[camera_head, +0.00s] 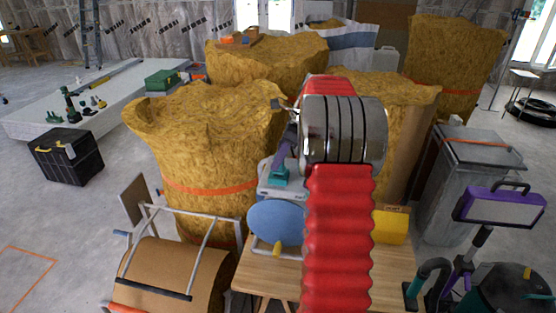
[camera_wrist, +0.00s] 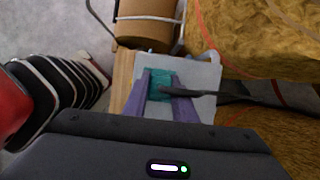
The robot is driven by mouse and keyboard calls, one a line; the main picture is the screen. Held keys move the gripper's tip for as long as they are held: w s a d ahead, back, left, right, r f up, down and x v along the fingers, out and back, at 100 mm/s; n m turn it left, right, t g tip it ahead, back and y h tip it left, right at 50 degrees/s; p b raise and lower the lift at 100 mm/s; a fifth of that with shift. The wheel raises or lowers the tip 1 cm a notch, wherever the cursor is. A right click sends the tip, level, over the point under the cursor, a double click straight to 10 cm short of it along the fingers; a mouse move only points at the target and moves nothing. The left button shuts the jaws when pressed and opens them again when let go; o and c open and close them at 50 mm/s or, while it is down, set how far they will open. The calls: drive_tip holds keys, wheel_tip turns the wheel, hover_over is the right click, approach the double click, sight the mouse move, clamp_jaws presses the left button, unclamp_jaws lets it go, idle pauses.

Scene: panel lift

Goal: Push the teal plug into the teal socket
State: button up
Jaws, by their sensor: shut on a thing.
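My gripper (camera_wrist: 160,88) has its two purple fingers pointing at a light grey box (camera_wrist: 205,75) on the wooden table. It is shut on the teal plug (camera_wrist: 158,80), and a dark cable runs off to the right from between the fingers. In the head view, my gripper (camera_head: 284,160) points down over the same grey box (camera_head: 283,193), with teal at its tips. The plug and any teal socket there cannot be told apart. Whether they touch or are joined is hidden.
The wooden table (camera_head: 262,277) also bears a blue disc (camera_head: 276,222) and a yellow object (camera_head: 391,226). Large straw-coloured sacks (camera_head: 208,140) stand close behind. A brown roll in a frame (camera_head: 172,272) is at left, and a grey bin (camera_head: 453,190) is at right.

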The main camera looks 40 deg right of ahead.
drive_tip(key=shift+f, duration=0.4)
drive_tip(key=o, duration=1.1)
drive_tip(key=v, duration=1.3)
drive_tip(key=shift+s+r, duration=0.1)
drive_tip(key=shift+r, duration=0.2)
